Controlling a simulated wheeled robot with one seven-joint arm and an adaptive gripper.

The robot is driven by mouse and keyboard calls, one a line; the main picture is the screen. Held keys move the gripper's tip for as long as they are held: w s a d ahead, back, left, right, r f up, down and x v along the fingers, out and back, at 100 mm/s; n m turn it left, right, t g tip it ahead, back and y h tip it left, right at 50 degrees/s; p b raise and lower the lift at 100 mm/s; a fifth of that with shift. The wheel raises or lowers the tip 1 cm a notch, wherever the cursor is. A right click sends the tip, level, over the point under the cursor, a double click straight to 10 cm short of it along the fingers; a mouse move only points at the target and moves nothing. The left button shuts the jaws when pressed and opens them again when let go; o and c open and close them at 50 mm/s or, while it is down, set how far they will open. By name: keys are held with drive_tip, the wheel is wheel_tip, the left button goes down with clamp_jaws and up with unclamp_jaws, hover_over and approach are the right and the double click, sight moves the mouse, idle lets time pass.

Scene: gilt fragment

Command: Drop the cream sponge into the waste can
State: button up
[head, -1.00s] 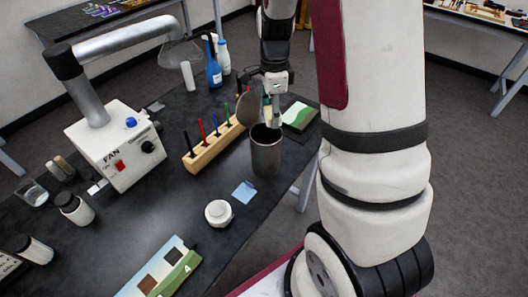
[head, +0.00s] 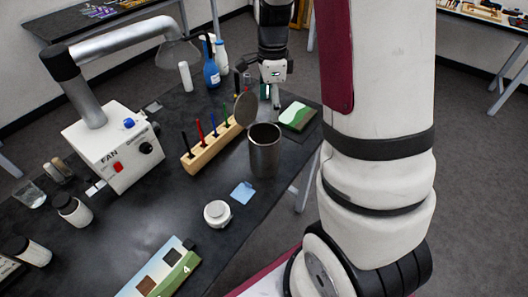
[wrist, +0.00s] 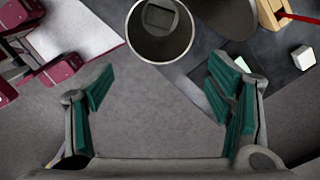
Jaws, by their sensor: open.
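The waste can (head: 264,155) is a grey metal cylinder standing open at the table's right edge. In the wrist view its round rim (wrist: 190,42) is at the top centre. A dim, squarish grey block (wrist: 160,16) lies inside the can; it looks like the cream sponge, though shadow hides its true colour. My gripper (head: 270,94) is behind and above the can in the head view. In the wrist view my gripper (wrist: 155,80) has its teal-padded fingers wide apart with nothing between them, beside the can's mouth.
A round lid (head: 246,108) stands tilted up at the can's rim. A wooden rack (head: 210,149) of coloured pens is left of the can. A green-and-white picture (head: 298,115) lies to its right. A white jar (head: 217,213) and blue paper (head: 242,192) are in front.

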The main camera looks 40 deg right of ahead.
wheel_tip(320, 180, up, 9)
idle(0.3)
idle(0.4)
drive_tip(key=s+a+r+n+t+b, duration=0.1)
drive_tip(key=s+a+r+n+t, duration=0.1)
drive_tip(key=s+a+n, duration=0.6)
drive_tip(key=s+a+r+n+t+b, duration=0.1)
drive_tip(key=s+a+r+n+t, duration=0.2)
drive_tip(key=n, duration=1.2)
drive_tip(key=s+a+r, duration=0.2)
drive_tip(key=s+a, duration=0.3)
drive_tip(key=shift+r+t, duration=0.15)
drive_tip(key=shift+t, duration=0.15)
